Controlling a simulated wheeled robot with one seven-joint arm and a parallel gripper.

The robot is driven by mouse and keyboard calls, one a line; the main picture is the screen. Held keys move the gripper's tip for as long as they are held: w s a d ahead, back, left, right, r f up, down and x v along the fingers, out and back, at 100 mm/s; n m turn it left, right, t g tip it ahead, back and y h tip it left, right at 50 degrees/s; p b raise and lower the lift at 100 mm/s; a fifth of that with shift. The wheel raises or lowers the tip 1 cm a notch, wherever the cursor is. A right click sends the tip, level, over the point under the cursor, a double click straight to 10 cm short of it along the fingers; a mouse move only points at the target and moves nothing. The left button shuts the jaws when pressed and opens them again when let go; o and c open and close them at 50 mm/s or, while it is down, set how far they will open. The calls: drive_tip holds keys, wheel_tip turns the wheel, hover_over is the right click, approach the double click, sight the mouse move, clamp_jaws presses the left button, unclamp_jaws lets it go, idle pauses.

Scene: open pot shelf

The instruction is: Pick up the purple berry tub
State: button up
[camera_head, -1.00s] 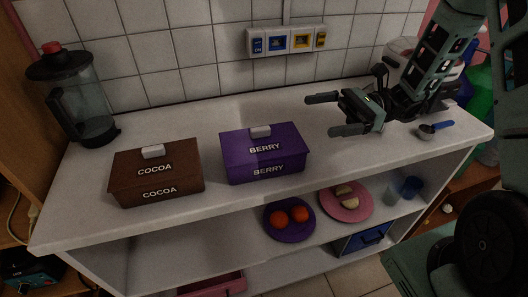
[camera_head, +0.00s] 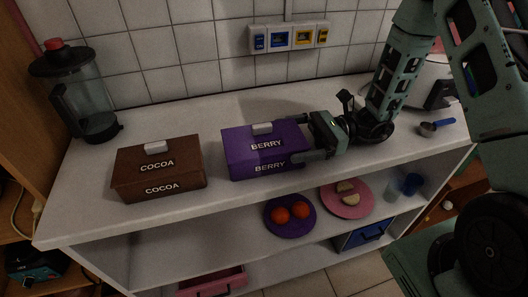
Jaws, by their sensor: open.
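The purple berry tub (camera_head: 240,156) stands upright on the white counter, with a purple lid, a light grey knob and BERRY lettering on its lid and front. My gripper (camera_head: 304,137) is open at the tub's right end. One finger reaches along the far side near the back right corner, and the other reaches across the front right corner beside the lettering. The fingers hide parts of the tub's right end. I cannot tell whether either finger touches it.
A brown cocoa tub (camera_head: 157,170) stands left of the berry tub with a gap between. A blender (camera_head: 86,98) stands at the back left. Plates with food (camera_head: 289,215) are on the shelf below. The tiled wall is behind.

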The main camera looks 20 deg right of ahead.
drive_tip(key=c, duration=0.9)
drive_tip(key=shift+o, duration=0.2)
drive_tip(key=shift+r, duration=0.1)
